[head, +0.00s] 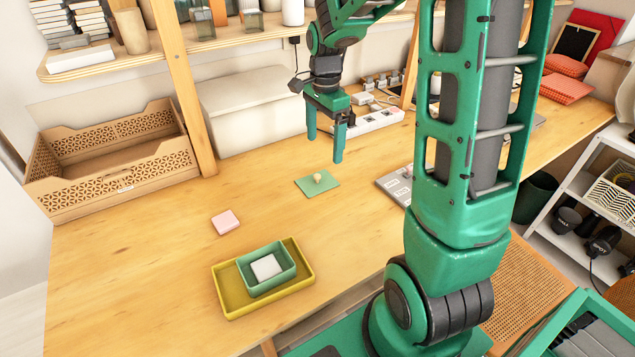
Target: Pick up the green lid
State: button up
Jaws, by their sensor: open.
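The green lid (311,184) is a flat pale-green square with a small light knob on top. It lies on the wooden table near the middle of the head view. My gripper (324,150) hangs above the table, its two green fingers pointing down and apart, with nothing between them. It appears above the lid and a little behind it; the exact height is hard to tell. The lid is in full view and apart from the fingers.
A green box (286,257) with a white block (266,267) inside stands in a yellow tray (225,302). A pink block (226,222) lies left of the lid. A wooden crate (60,200), white box (250,105), power strip (377,121) and shelf post (184,85) stand around the table.

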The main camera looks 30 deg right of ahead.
aim_at(321, 180)
jog(key=f, duration=1.1)
jog(key=shift+w+a, duration=0.1)
jog(key=shift+w, duration=0.15)
jog(key=c, duration=1.1)
